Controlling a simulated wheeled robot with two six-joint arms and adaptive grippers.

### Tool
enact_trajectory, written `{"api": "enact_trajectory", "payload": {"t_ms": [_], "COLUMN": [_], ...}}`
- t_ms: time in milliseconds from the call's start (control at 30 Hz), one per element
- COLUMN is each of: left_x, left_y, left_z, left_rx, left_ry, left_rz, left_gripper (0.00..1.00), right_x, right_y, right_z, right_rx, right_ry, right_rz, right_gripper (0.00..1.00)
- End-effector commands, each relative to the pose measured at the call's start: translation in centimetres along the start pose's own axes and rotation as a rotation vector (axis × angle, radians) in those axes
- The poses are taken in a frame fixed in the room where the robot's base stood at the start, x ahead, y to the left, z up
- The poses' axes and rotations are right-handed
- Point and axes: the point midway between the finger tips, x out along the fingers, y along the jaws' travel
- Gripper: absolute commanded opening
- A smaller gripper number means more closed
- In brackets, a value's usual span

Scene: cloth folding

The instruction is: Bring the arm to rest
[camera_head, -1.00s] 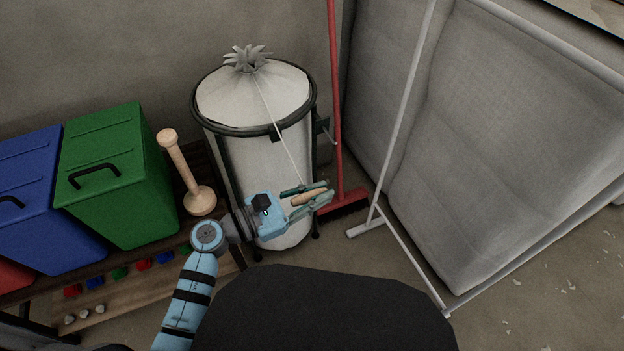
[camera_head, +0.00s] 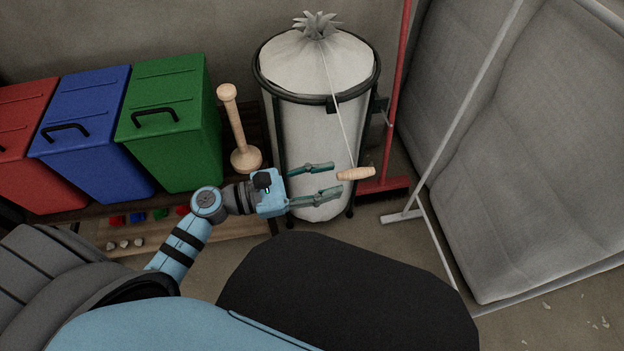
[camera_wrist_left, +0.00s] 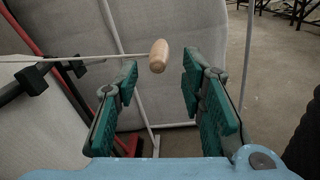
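My left gripper (camera_head: 333,181) is open and empty in the head view, in front of the white bag's lower part. A small wooden handle (camera_head: 355,173) hangs on a taut cord just beyond its fingertips, apart from them. The cord (camera_head: 338,104) runs up to the gathered top of the white bag (camera_head: 300,65) in its round black-rimmed stand. In the left wrist view, the handle (camera_wrist_left: 159,56) shows ahead between the two green fingers (camera_wrist_left: 160,90), with clear space on both sides. My right gripper is not in view.
Red (camera_head: 20,140), blue (camera_head: 80,130) and green (camera_head: 165,125) lidded bins stand at left. A wooden plunger-like piece (camera_head: 243,157) stands beside the green bin. A red broom (camera_head: 385,184) and a grey padded panel (camera_head: 560,170) with a white frame are at right.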

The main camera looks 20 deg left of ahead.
Motion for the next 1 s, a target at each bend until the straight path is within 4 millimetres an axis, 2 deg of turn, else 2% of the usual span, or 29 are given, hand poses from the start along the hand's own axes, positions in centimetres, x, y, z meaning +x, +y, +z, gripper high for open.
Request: {"api": "enact_trajectory", "payload": {"t_ms": [100, 200, 767, 867, 900, 967, 1000], "left_x": [-2.6, -3.8, -4.0, -4.1, -4.4, -6.0, -7.6], "left_y": [-0.1, 0.0, 0.0, 1.0, 2.5, 5.8, 7.8], "left_z": [-0.1, -0.1, 0.0, 0.0, -0.6, -3.7, -6.7], "left_rx": [0.000, -0.001, -0.013, -0.167, -0.330, -0.689, -0.947], "left_ry": [0.005, 0.002, 0.000, -0.003, -0.014, -0.040, -0.077], "left_rz": [-0.002, 0.000, 0.002, 0.047, 0.113, 0.283, 0.417], "left_gripper": [0.36, 0.36, 0.36, 0.36, 0.36, 0.36, 0.36], "right_x": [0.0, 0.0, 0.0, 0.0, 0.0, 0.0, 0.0], "right_y": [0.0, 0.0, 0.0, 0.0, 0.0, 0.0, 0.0], "right_z": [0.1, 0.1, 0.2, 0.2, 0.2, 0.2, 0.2], "right_rx": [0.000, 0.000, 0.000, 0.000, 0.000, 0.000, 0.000], "right_ry": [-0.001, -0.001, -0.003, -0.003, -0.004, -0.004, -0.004], "right_rz": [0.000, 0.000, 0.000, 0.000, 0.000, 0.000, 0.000], "right_gripper": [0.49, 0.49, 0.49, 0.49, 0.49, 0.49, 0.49]}}
